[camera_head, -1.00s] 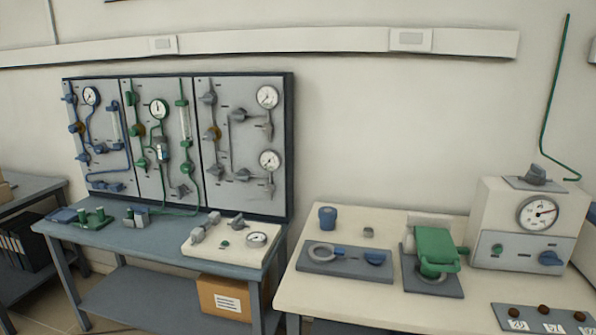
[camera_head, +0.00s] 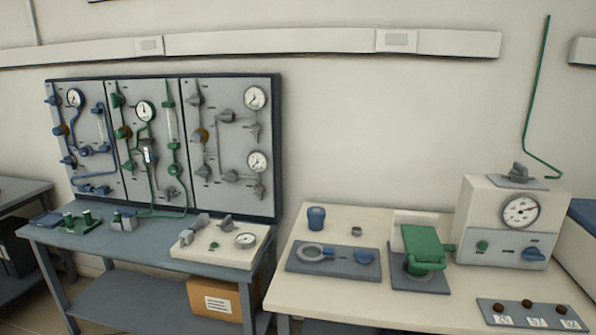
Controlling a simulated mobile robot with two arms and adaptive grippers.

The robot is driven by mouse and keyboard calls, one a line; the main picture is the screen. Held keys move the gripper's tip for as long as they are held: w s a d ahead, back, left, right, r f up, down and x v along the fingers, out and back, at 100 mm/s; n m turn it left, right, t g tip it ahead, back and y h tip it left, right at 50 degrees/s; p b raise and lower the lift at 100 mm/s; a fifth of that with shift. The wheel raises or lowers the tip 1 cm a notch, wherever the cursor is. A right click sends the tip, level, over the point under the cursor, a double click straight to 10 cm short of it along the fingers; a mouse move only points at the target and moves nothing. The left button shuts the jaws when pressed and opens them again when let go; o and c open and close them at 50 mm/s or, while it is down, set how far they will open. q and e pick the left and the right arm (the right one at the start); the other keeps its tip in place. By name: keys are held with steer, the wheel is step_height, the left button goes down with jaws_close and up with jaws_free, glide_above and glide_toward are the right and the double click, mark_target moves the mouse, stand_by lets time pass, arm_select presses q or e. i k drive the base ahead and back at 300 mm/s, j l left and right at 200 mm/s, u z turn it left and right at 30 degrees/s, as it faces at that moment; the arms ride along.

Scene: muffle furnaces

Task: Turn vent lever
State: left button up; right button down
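A cream furnace box (camera_head: 477,235) stands at the back right of the cream table. On its top, a grey lever (camera_head: 518,171) sits on a small grey plate, the likeliest vent lever. Several grey levers also show on the wall panel (camera_head: 229,190) at the left. Neither of my grippers is in view.
The cream table (camera_head: 345,302) bears a green device (camera_head: 424,247), a grey tray (camera_head: 305,265), a blue cup (camera_head: 316,217) and a plate with brown knobs (camera_head: 527,305). A blue-grey bench (camera_head: 110,246) stands left, with a cardboard box (camera_head: 214,299) below. Front table area is mostly clear.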

mark_target(530, 255)
steer(key=z, duration=1.45)
steer(key=u, duration=0.45)
steer(key=i+l+u, duration=0.15)
steer(key=l+u, duration=0.2)
steer(key=l, duration=0.25)
steer(key=l+u, duration=0.35)
steer(key=l, duration=0.25)
steer(key=l+u, duration=0.35)
steer(key=l, duration=0.3)
